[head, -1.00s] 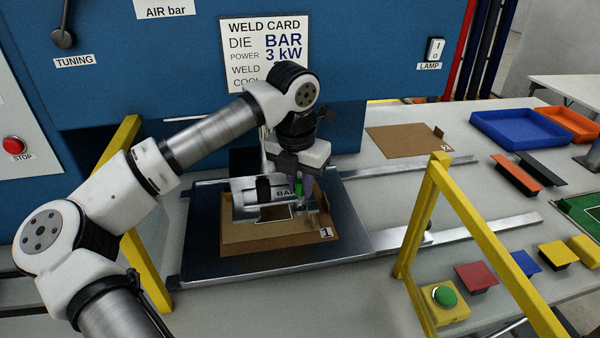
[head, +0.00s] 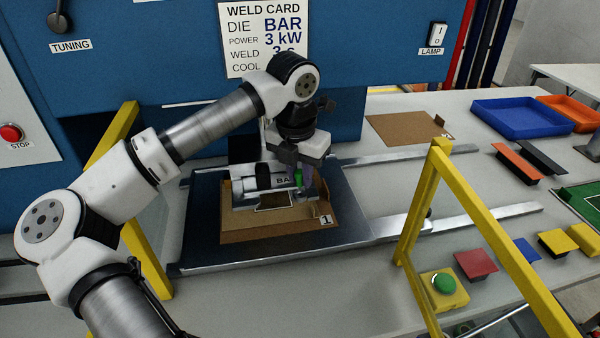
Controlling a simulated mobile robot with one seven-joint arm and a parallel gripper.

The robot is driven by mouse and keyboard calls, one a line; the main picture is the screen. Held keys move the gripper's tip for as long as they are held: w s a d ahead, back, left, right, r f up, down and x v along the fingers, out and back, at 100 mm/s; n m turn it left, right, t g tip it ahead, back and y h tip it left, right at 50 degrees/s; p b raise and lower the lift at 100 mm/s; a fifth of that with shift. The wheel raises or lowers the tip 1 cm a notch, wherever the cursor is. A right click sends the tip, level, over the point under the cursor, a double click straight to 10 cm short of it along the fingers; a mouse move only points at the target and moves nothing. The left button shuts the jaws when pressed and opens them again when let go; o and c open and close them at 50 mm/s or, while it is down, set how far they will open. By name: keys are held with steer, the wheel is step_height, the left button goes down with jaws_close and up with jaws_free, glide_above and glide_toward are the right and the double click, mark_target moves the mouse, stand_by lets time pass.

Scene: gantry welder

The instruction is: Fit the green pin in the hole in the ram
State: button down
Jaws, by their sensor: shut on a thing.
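My gripper (head: 304,190) is shut on the small green pin (head: 298,178), which shows between the fingers. It points down over the right part of a silver die piece marked BAR (head: 281,181), in front of the blue machine. The ram is mostly hidden behind my gripper and wrist, and I cannot make out its hole. The pin's lower end is also hidden, so I cannot tell whether it touches or enters anything.
A cardboard tray marked 1 (head: 264,234) lies below my gripper on a dark plate (head: 205,240). A yellow frame (head: 488,240) stands to the right. A green button (head: 443,283), a blue bin (head: 518,120) and coloured blocks lie on the grey bench.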

mark_target(300, 182)
steer(key=shift+f+b, duration=0.2)
steer(key=shift+b, duration=0.1)
stand_by(0.4)
steer(key=shift+f+b, duration=0.85)
steer(key=shift+f, duration=0.1)
steer(key=shift+s+f+b, duration=0.1)
steer(key=shift+f+b, duration=0.25)
steer(key=shift+f, duration=0.05)
steer(key=c, duration=1.2)
jaws_free()
steer(key=shift+d, duration=0.1)
steer(key=shift+a+r, duration=0.1)
steer(key=shift+a, duration=0.1)
